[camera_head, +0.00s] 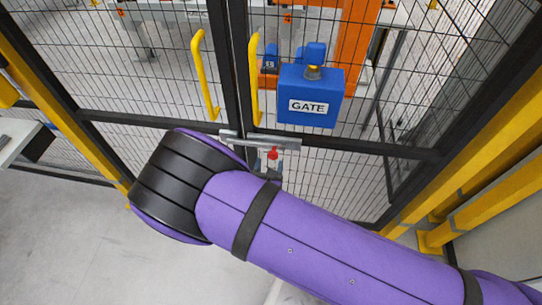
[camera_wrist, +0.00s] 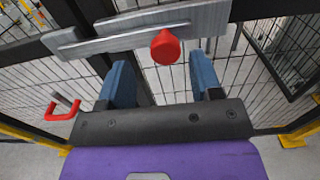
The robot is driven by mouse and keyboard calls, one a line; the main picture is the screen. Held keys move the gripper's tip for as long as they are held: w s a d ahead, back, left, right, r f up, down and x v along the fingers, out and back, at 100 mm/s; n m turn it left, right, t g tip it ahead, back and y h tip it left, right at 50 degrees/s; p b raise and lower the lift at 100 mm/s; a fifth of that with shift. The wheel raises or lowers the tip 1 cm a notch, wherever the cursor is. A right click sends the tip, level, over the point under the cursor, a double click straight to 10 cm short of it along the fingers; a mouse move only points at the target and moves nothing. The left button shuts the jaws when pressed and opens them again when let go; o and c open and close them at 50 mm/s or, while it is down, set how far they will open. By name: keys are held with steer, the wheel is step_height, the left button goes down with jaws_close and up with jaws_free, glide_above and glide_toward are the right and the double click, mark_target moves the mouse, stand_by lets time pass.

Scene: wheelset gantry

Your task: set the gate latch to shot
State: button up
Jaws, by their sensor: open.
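The gate latch (camera_head: 285,144) is a grey metal bar lying across the dark uprights of the mesh gate, just below the yellow handles. It also shows at the top of the wrist view (camera_wrist: 205,18). Its red knob (camera_wrist: 166,47) points towards the wrist camera; the knob also shows in the head view (camera_head: 272,155). My gripper (camera_wrist: 164,76) is open, with one blue finger on each side below the knob and empty space between them. I cannot tell whether the fingers touch anything. In the head view my purple arm hides most of the gripper.
A blue box marked GATE (camera_head: 311,95) is mounted right of the latch. Two yellow handles (camera_head: 204,75) stand above it. A red loop-shaped part (camera_wrist: 62,109) sits at left in the wrist view.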

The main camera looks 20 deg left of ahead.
steer(key=v, duration=0.6)
stand_by(0.5)
